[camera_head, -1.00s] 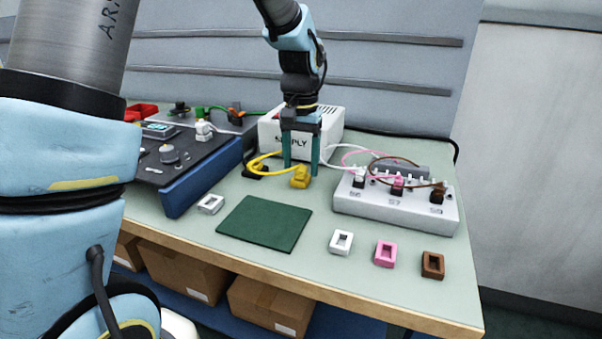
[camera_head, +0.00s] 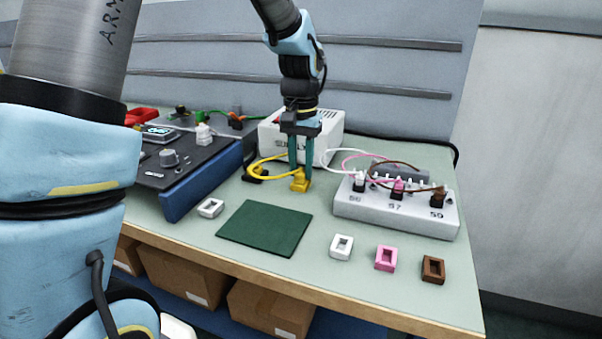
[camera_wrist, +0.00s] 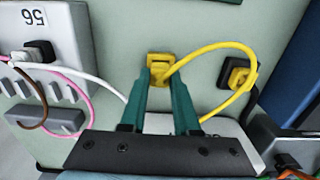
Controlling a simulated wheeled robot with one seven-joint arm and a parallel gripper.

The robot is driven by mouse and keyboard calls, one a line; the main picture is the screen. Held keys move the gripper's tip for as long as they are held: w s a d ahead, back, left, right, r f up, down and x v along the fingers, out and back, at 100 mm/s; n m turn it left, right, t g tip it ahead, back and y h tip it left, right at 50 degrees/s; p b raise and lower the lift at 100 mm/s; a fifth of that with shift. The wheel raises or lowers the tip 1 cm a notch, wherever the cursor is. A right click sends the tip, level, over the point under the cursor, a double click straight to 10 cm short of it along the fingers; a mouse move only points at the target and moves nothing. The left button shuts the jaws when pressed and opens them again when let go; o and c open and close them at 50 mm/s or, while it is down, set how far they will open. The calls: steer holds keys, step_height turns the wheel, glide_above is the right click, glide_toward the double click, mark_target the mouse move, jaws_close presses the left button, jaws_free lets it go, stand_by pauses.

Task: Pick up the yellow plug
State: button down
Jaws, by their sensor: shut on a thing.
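The yellow plug (camera_head: 300,181) is on the pale green bench top in front of the white supply box. The fingertips (camera_wrist: 161,82) hide part of the plug. I cannot tell whether the plug is clear of the bench.
The white supply box (camera_head: 283,130) stands right behind my gripper. A grey terminal block (camera_head: 345,207) with white, pink and brown cables is to the right. A green mat (camera_head: 264,228) and several loose coloured frames lie in front. A dark control panel (camera_head: 180,160) is on the left.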

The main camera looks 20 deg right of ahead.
mark_target(300, 171)
step_height(300, 171, up, 10)
stand_by(0.4)
steer(key=shift+w, duration=0.1)
steer(key=w+a+f+p, duration=0.1)
steer(key=w+a+f, duration=0.1)
steer(key=w+a, duration=0.6)
steer(key=shift+a+f, duration=0.15)
steer(key=shift+a, duration=0.25)
steer(key=shift+p, duration=0.45)
